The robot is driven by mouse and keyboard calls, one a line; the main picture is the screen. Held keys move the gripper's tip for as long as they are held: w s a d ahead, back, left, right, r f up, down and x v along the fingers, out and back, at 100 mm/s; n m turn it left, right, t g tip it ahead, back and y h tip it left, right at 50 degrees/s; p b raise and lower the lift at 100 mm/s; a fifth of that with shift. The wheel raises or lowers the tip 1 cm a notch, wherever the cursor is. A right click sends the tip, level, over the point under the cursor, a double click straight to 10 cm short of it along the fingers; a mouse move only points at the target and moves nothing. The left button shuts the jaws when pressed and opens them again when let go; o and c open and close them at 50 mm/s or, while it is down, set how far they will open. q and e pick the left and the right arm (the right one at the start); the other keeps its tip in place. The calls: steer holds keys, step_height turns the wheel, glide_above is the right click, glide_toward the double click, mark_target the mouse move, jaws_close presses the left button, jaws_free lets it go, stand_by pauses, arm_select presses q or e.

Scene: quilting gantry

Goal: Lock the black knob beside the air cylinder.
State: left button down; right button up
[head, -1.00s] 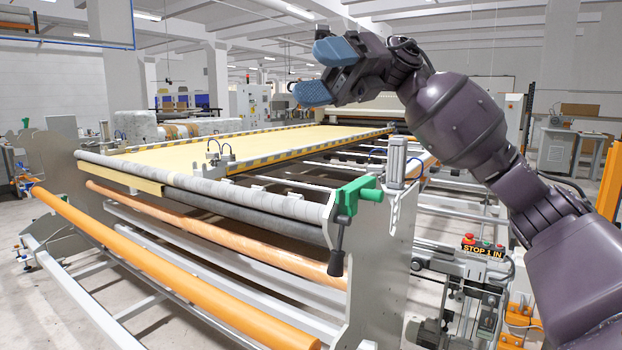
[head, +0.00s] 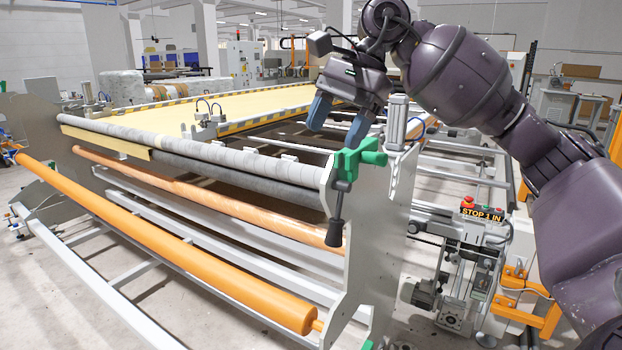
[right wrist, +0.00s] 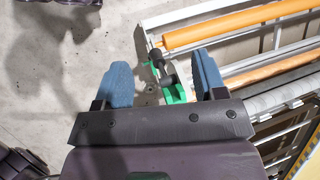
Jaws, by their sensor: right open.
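The black knob (head: 335,233) is the rounded end of a black lever that hangs down from a green clamp (head: 358,162) at the near right corner of the machine frame. The grey air cylinder (head: 397,122) stands upright just behind and right of the clamp. My right gripper (head: 336,134), with blue fingers, is open and empty, pointing down above and behind the clamp, apart from it. In the right wrist view the black knob (right wrist: 155,56) and green clamp (right wrist: 175,92) show between the spread fingers, farther off. My left gripper is not in view.
A grey side plate (head: 378,235) bears the clamp. A grey roller (head: 200,146) and an orange roller (head: 170,250) run to the left. A control box with a red stop button (head: 468,202) sits at right. The space in front of the knob is clear.

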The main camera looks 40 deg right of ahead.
steer(key=x, duration=0.9)
steer(key=shift+c, duration=0.3)
jaws_close()
stand_by(0.9)
steer(key=shift+o, duration=0.3)
jaws_free()
steer(key=v, duration=1)
steer(key=shift+d+r, duration=0.2)
steer(key=shift+r, duration=0.15)
